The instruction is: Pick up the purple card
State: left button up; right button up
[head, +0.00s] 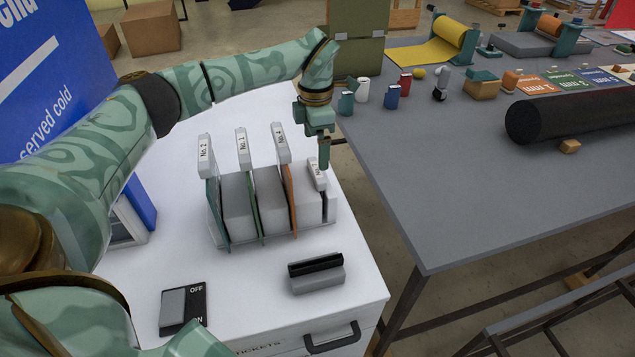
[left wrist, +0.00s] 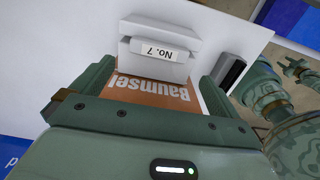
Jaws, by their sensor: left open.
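A card rack (head: 268,238) stands on the white cabinet top, with several upright cards bearing white numbered tabs. From left they are a teal card (head: 216,210), a green card (head: 253,205), an orange card (head: 289,200) and a rightmost tab (head: 316,175) whose card is mostly hidden. I see no clearly purple face. My left gripper (head: 324,152) points down at the rightmost tab, open. In the left wrist view, an orange face (left wrist: 150,92) with upside-down lettering and a "No. 7" tab (left wrist: 160,48) show between the left fingers (left wrist: 150,88); contact cannot be told.
A slotted block (head: 316,275) and an OFF/ON switch (head: 183,307) lie on the white cabinet top (head: 245,300) before the rack. A blue sign (head: 50,70) stands left. A grey table (head: 440,180) at right holds a dark roll (head: 570,115) and small items.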

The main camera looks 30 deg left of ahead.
aim_at(316, 169)
pick_arm(q)
notch_tip(316, 169, down, 3)
jog(key=shift+r, duration=0.15)
notch_tip(316, 169, down, 5)
jog(key=shift+w+f+b, duration=0.1)
jog(key=shift+w+b, duration=0.05)
jog(key=shift+b, duration=0.9)
jog(key=c, duration=0.7)
